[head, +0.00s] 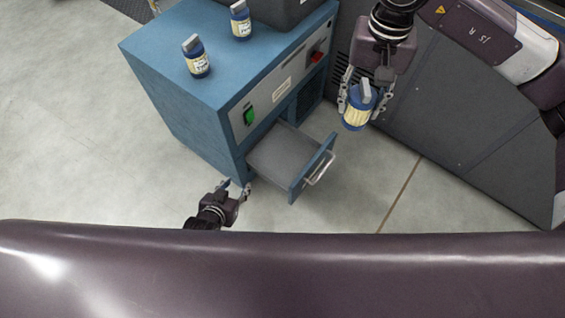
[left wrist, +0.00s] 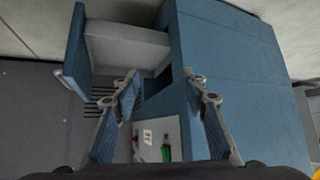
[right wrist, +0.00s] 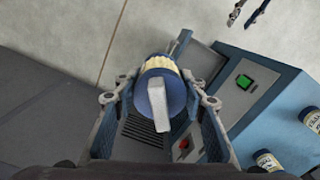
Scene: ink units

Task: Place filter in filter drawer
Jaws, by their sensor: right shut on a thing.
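My right gripper (head: 361,98) is shut on a blue filter (head: 357,108) with a cream label and a grey top tab. The filter also shows between the fingers in the right wrist view (right wrist: 160,90). It hangs in the air to the right of the blue cabinet, beyond the drawer. The filter drawer (head: 285,155) is pulled out of the cabinet's lower front, and its grey inside looks empty. My left gripper (head: 236,188) is open and empty, low near the cabinet's bottom corner, left of the drawer. The left wrist view shows its spread fingers (left wrist: 169,95) with the drawer behind.
Two similar blue filters stand on the cabinet top, one near the front (head: 197,64) and one further back (head: 240,22). The cabinet (head: 160,75) has a green switch (head: 249,115) and a red switch (head: 316,57). A dark grey unit (head: 450,120) stands at the right. Floor in front of the drawer is clear.

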